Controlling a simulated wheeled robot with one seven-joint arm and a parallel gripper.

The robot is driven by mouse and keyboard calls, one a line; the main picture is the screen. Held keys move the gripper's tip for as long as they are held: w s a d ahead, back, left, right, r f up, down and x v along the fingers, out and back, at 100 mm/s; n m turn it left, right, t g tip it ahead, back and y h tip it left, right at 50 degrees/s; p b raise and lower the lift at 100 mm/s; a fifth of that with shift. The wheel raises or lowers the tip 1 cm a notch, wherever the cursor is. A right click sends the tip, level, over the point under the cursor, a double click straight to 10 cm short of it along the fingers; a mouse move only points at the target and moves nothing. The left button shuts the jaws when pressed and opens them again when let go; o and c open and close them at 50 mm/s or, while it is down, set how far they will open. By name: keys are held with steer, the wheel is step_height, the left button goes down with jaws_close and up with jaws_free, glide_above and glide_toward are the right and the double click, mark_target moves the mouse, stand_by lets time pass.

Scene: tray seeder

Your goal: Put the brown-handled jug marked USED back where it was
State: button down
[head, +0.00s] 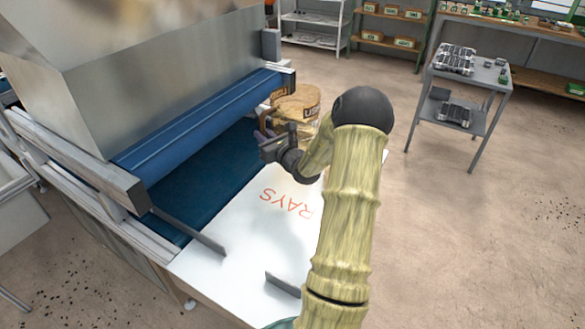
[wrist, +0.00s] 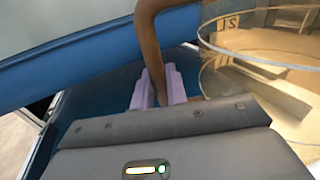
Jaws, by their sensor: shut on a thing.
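The jug (head: 299,104) is clear with a tan tint and a label whose visible letters begin "US". It shows beyond my forearm, at the far end of the white board, and looks upright. In the wrist view the jug (wrist: 268,75) fills the right side, and its brown handle (wrist: 148,30) curves down between my fingers. My gripper (wrist: 158,88), with pale purple fingertips, is shut on that handle. In the head view my gripper (head: 264,138) is left of the jug. My arm hides part of the jug's lower side, and I cannot tell whether its base touches a surface.
A machine with a blue beam (head: 205,122) and a dark blue belt (head: 205,178) stands close on the left. The white board (head: 240,255) has red letters and metal guides (head: 188,232). A grey cart (head: 470,88) with trays stands right, with open floor between.

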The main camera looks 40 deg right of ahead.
steer(key=shift+w+a+f, duration=0.15)
steer(key=shift+a+f, duration=0.05)
steer(key=f, duration=0.5)
steer(key=shift+s+d+f, duration=0.2)
steer(key=shift+s+f, duration=0.05)
steer(key=shift+f, duration=2)
